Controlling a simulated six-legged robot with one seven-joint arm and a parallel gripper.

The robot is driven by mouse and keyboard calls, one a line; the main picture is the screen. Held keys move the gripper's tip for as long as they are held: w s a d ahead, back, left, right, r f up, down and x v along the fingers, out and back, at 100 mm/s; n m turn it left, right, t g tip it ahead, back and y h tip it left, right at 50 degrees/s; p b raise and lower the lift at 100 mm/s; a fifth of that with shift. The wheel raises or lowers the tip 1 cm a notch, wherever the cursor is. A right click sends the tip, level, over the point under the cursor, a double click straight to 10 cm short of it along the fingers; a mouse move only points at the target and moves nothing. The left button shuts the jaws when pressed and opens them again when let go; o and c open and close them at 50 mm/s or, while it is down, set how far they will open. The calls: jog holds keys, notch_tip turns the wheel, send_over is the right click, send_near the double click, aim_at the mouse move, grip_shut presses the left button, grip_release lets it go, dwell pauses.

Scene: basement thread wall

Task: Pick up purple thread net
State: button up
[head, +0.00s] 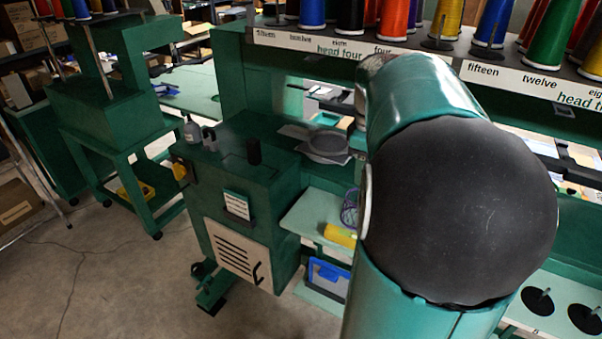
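The purple thread net (349,208) looks like a small dark purple mesh shape. It is on a pale green shelf (312,213) at the side of the green machine cabinet. My arm covers the space right next to its right side, so part of it may be hidden. My own teal arm with its large black joint fills the right middle of the head view. My gripper is not in view.
A yellow cylinder (341,235) lies just in front of the net. A blue-framed bin (328,279) is below. The green cabinet (240,195) stands to the left, with white bottles (192,130) on top. Thread cones line the rack above. Concrete floor (130,270) is open at lower left.

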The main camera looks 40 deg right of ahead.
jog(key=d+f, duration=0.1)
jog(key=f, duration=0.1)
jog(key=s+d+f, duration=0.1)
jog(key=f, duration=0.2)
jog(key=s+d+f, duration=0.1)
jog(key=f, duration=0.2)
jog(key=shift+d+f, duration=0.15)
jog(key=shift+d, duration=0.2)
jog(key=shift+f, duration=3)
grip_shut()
